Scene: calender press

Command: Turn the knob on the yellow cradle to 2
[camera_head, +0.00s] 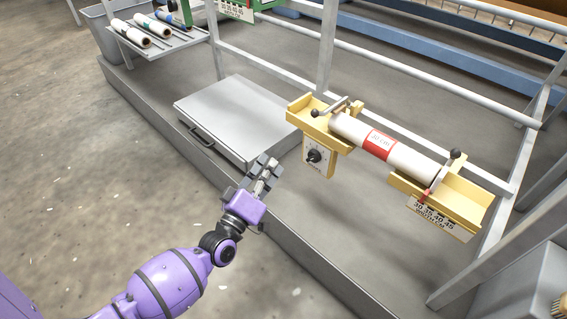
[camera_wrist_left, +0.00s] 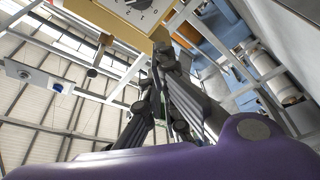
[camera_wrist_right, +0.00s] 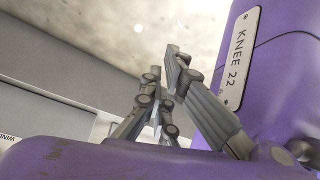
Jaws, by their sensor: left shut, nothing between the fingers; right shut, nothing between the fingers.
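The yellow cradle (camera_head: 310,123) is mounted on the grey frame and carries a white roll (camera_head: 405,158) with a red label. Its black knob (camera_head: 314,156) sits on a white dial plate under the cradle's left end. The number the knob points to is too small to read. The dial plate also shows at the top edge of the left wrist view (camera_wrist_left: 128,10), with the knob partly cut off. My left gripper (camera_head: 269,163) is shut and empty, to the left of the knob and apart from it. My right gripper (camera_wrist_right: 175,55) is shut and empty, seen only in the right wrist view.
A grey lidded box (camera_head: 235,115) with a black handle lies behind my left gripper. A width scale plate (camera_head: 440,215) hangs under the cradle's right end. Several rolls lie on a shelf (camera_head: 165,45) at the back left. The floor at left is clear.

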